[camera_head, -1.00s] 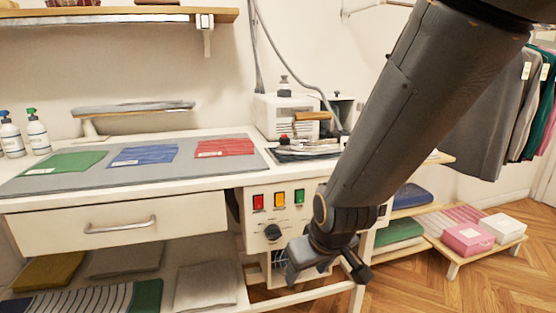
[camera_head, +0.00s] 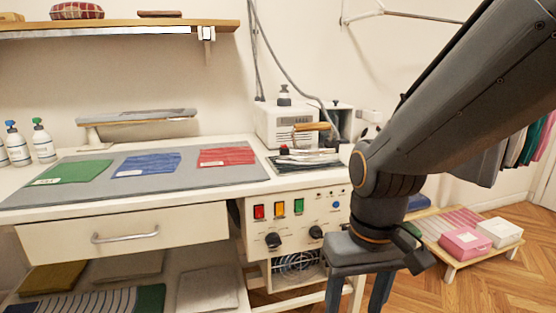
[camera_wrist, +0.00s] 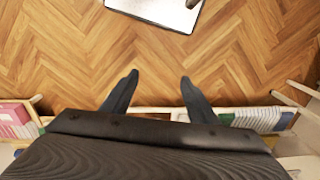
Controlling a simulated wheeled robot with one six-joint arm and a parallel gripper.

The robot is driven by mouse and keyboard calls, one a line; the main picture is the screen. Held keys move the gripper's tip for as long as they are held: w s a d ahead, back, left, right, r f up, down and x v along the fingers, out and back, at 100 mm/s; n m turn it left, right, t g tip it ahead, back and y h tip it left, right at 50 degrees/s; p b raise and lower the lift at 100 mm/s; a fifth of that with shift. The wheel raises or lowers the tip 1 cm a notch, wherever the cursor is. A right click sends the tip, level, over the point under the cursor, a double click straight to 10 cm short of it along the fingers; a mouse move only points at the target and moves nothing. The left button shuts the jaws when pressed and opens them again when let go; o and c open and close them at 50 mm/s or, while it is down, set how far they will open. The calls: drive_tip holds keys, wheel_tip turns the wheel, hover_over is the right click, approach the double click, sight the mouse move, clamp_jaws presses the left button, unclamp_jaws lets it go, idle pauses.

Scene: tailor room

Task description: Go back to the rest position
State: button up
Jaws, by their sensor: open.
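My gripper (camera_head: 361,292) hangs at the lower right of the head view, in front of the right end of the workbench (camera_head: 180,245). Its fingers point down and run out of the bottom of the frame. In the wrist view my gripper (camera_wrist: 157,88) shows two dark fingers spread apart with nothing between them. Wooden floor lies below them. My arm comes in from the upper right.
Green (camera_head: 75,172), blue (camera_head: 148,164) and red (camera_head: 227,156) cloths lie on the grey mat. A control panel (camera_head: 292,215) is left of my gripper. A low rack with a pink box (camera_head: 466,242) stands right. A drawer (camera_head: 125,237) is shut.

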drive_tip(key=d+r+m+p, duration=0.1)
drive_tip(key=d+r+p, duration=0.5)
drive_tip(key=p, duration=0.5)
drive_tip(key=shift+s+d+m, duration=0.2)
drive_tip(key=shift+d+m, duration=0.05)
drive_tip(key=shift+m, duration=0.15)
